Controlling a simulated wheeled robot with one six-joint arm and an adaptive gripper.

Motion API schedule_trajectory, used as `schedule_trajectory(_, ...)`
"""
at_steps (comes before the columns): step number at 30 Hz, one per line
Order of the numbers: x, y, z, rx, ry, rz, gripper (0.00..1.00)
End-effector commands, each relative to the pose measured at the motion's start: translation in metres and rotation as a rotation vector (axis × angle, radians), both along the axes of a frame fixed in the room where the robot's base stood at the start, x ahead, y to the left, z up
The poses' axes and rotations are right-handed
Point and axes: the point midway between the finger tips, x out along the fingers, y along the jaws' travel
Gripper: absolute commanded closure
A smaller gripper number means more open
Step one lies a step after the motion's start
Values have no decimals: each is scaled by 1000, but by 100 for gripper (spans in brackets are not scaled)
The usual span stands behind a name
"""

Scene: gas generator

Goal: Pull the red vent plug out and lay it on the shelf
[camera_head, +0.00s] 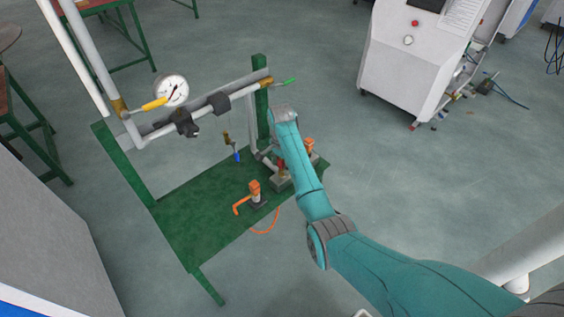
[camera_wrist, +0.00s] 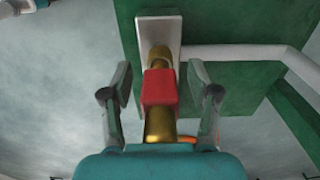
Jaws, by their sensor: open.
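The red vent plug (camera_wrist: 160,88) is a red block with brass parts above and below it, on a pale plate in the wrist view. In the head view a small bit of red (camera_head: 282,166) shows beside my arm, mostly hidden. My gripper (camera_wrist: 160,80) is open, with one finger on each side of the red block and visible gaps on both sides. In the head view my arm hides its fingers. The green shelf (camera_head: 190,225) is the low flat top of the frame.
An orange-topped valve (camera_head: 255,190) with an orange hose stands on the shelf. A grey pipe (camera_head: 235,92) with a gauge (camera_head: 171,90) and a yellow handle runs above it. The shelf's front left is bare. A white cabinet (camera_head: 410,60) stands at the back right.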

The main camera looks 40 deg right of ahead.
Motion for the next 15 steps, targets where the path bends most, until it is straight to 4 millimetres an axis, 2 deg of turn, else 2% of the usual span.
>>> schedule_trajectory(1, 0, 0, 0, 0, 0, 0, 40)
schedule_trajectory(2, 0, 0, 0, 0, 0, 0, 45)
schedule_trajectory(6, 0, 0, 0, 0, 0, 0, 80)
schedule_trajectory(9, 0, 0, 0, 0, 0, 0, 100)
schedule_trajectory(15, 0, 0, 1, 0, -1, 0, 100)
